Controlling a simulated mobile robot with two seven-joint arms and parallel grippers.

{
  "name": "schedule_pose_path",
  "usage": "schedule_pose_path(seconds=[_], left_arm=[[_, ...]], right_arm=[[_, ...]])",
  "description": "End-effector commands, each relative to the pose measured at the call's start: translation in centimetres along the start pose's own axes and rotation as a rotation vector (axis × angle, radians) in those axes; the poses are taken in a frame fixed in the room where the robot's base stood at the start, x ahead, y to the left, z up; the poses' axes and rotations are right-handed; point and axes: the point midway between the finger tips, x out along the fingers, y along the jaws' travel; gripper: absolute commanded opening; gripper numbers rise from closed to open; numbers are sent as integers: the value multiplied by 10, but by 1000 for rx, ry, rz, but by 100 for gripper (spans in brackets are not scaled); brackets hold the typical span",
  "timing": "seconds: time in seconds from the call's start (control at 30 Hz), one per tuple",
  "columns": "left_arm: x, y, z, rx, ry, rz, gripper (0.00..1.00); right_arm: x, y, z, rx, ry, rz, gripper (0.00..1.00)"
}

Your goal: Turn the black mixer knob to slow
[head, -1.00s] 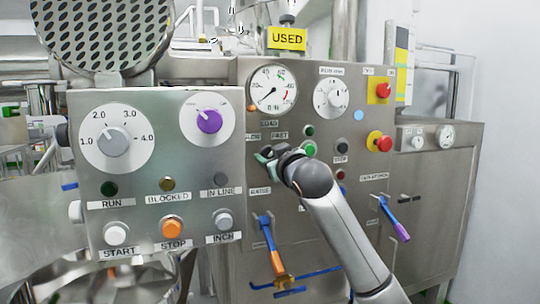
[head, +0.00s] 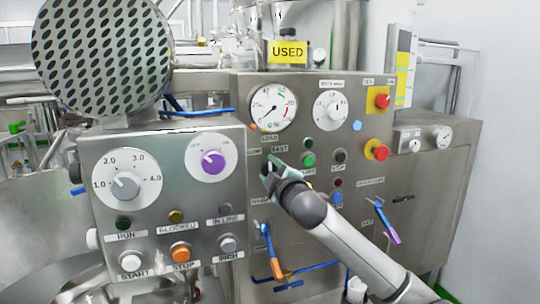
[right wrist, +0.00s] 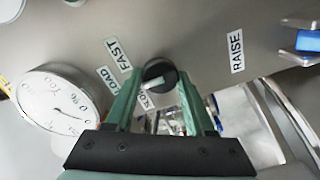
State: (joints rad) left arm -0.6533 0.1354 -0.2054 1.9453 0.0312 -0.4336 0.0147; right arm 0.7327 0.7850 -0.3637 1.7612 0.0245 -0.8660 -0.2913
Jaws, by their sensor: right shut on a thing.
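The black mixer knob (right wrist: 159,74) is a small round knob with a pale bar across its face. It sits on the steel panel below the FAST label (right wrist: 118,54) and near the SLOW label (right wrist: 148,101), which is partly hidden by a finger. The bar lies aslant, its left end low, toward the SLOW side; its exact setting is hard to tell. My right gripper (right wrist: 160,88) is shut on the knob, one green finger on each side. In the head view the right gripper (head: 269,169) covers most of the knob. My left gripper is not in view.
A gauge (head: 273,108) is above the knob. A blue-and-orange lever (head: 270,252) is below it. A nearer control box (head: 150,200) with a purple knob (head: 212,160) stands at left. Red buttons (head: 377,150) and a purple-ended lever (head: 386,222) are at right.

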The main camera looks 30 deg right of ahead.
Motion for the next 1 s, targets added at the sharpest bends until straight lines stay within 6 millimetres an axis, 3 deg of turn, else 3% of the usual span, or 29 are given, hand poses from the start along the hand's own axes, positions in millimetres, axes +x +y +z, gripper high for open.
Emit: schedule_pose_path(seconds=[0.03, 0.2, 0.4, 0.7, 1.0], left_arm=[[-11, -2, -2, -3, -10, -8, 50], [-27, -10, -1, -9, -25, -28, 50], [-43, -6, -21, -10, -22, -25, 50], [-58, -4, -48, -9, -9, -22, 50], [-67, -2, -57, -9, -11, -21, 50]], right_arm=[[0, 5, -2, -49, -3, -3, 0], [0, 4, -2, -210, -3, -4, 0], [0, 4, -2, -397, -2, -2, 0], [0, 2, -1, -633, -1, -1, 0], [0, 0, 1, -769, -2, -1, 0]])
